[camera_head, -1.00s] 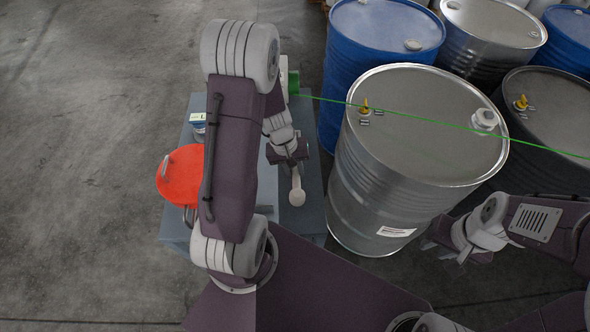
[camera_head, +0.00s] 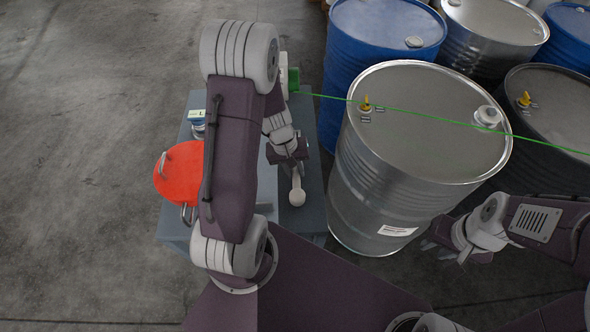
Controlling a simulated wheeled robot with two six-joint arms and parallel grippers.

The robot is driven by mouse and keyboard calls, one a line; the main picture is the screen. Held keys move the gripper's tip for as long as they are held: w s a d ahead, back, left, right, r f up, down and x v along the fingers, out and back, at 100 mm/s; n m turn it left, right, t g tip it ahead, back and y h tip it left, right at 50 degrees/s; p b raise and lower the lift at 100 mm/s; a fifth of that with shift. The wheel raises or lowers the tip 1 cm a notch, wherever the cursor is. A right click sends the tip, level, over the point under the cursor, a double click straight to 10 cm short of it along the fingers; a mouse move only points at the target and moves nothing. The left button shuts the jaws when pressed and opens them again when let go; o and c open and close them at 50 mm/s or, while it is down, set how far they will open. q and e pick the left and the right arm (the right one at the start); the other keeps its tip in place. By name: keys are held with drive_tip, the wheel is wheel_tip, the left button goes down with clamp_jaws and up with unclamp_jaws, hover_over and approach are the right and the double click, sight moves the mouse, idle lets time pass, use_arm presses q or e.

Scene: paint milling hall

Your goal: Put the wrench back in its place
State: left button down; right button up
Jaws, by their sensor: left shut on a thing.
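A pale tool with a rounded lower end, which seems to be the wrench (camera_head: 297,197), hangs below my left gripper (camera_head: 294,166) over the grey-blue table. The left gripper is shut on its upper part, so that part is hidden. My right gripper (camera_head: 462,257) is to the right, in front of the large silver drum, away from the table. Its fingers are too unclear to tell open from shut. I cannot make out a marked place for the wrench; my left arm hides much of the table.
The grey-blue table (camera_head: 313,222) carries a red round object (camera_head: 180,172) with metal handles, a small labelled container (camera_head: 197,120) and a green item (camera_head: 293,79). The silver drum (camera_head: 425,115) stands close on the right. A blue drum (camera_head: 385,30) is behind. Floor at left is clear.

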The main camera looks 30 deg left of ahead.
use_arm(q)
drive_tip(key=shift+f, duration=0.1)
drive_tip(key=c, duration=1.1)
unclamp_jaws()
drive_tip(key=shift+c, duration=0.2)
wheel_tip(320, 180, up, 9)
drive_tip(key=a+p, duration=0.1)
drive_tip(key=p, duration=0.1)
drive_tip(key=shift+s+a, duration=0.25)
drive_tip(key=shift+s, duration=0.15)
